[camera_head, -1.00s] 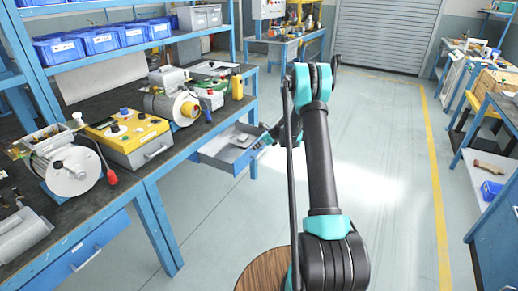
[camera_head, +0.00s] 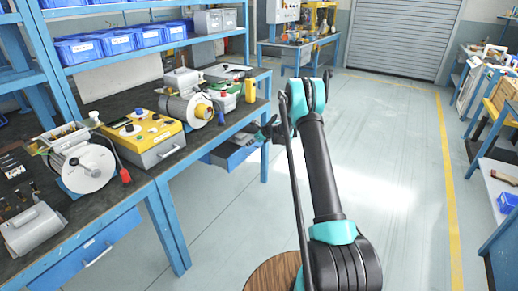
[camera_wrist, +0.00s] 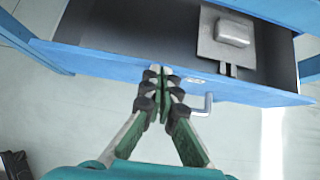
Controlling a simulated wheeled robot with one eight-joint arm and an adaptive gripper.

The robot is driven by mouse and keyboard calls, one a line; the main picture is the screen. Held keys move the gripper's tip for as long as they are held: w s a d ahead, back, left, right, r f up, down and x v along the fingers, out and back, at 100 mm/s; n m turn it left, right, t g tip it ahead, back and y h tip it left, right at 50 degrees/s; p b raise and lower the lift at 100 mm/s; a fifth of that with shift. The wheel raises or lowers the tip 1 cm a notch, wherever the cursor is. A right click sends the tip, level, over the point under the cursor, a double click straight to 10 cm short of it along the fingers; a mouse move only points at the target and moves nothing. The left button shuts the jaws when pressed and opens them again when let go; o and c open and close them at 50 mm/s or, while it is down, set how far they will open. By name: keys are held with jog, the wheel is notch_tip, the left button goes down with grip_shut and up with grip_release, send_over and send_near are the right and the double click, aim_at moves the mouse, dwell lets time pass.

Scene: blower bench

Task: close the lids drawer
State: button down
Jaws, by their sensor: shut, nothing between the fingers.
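The open drawer (camera_head: 234,152), with a blue front, sticks out partway from under the far end of the workbench. In the wrist view its blue front (camera_wrist: 100,62) runs across the picture, with a small pale label and a metal handle (camera_wrist: 206,106). A grey metal part with a raised block (camera_wrist: 231,33) lies inside the drawer. My gripper (camera_wrist: 161,76) is shut and empty, its fingertips at the drawer front, left of the handle; they appear to touch it. In the head view my gripper (camera_head: 268,131) is beside the drawer front, partly hidden by my arm.
The workbench (camera_head: 133,178) carries a yellow control box (camera_head: 150,138), a blower unit (camera_head: 187,105) and other devices. A second blue drawer (camera_head: 90,247) nearer me looks shut. A blue bench leg stands near my gripper.

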jog(key=w+a, duration=0.1)
jog(key=a, duration=0.1)
jog(key=w+a, duration=0.3)
jog(key=a, duration=0.1)
jog(key=shift+w+a, duration=0.1)
jog(key=shift+w, duration=0.15)
